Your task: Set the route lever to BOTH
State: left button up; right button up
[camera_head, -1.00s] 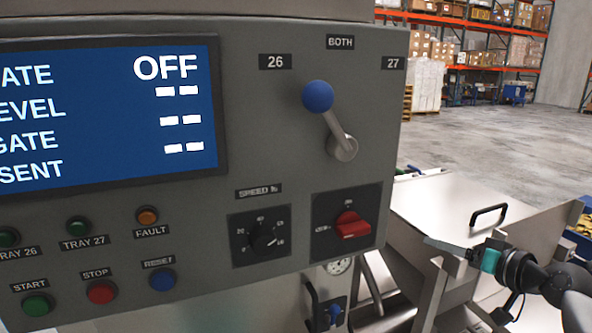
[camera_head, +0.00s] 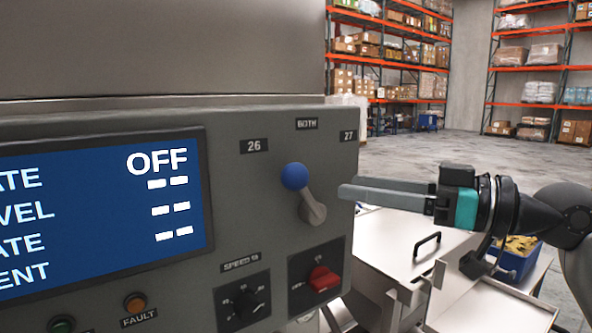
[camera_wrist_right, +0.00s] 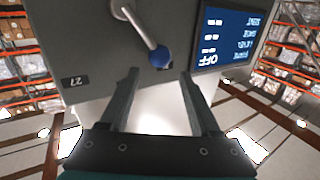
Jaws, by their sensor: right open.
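The route lever (camera_head: 308,201) is on the grey control panel, with a blue ball knob (camera_head: 294,176) at its upper end. It leans up and to the left, toward the label 26 (camera_head: 254,146). The label BOTH (camera_head: 307,124) is above it and the label 27 (camera_head: 348,136) is to its right. My right gripper (camera_head: 342,192) is to the right of the lever, apart from it, with its fingers pointing left. In the right wrist view the gripper (camera_wrist_right: 158,80) is open and empty, and the blue knob (camera_wrist_right: 160,57) shows beyond the fingertips. My left gripper is not in view.
A blue screen (camera_head: 100,210) reading OFF fills the panel's left. A speed dial (camera_head: 243,302) and a red switch (camera_head: 322,278) sit below the lever. A steel cover with a black handle (camera_head: 427,244) is below my right arm. Warehouse racks stand far behind.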

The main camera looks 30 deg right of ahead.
aim_at(308, 180)
jog(key=p+x, duration=0.2)
jog(key=x, duration=0.4)
jog(key=shift+r, duration=0.15)
jog(key=shift+p+x, duration=1)
jog(key=shift+x, duration=0.5)
jog(key=shift+w+a+p, duration=0.35)
jog(key=shift+w, duration=0.25)
jog(key=shift+c, duration=0.2)
grip_shut()
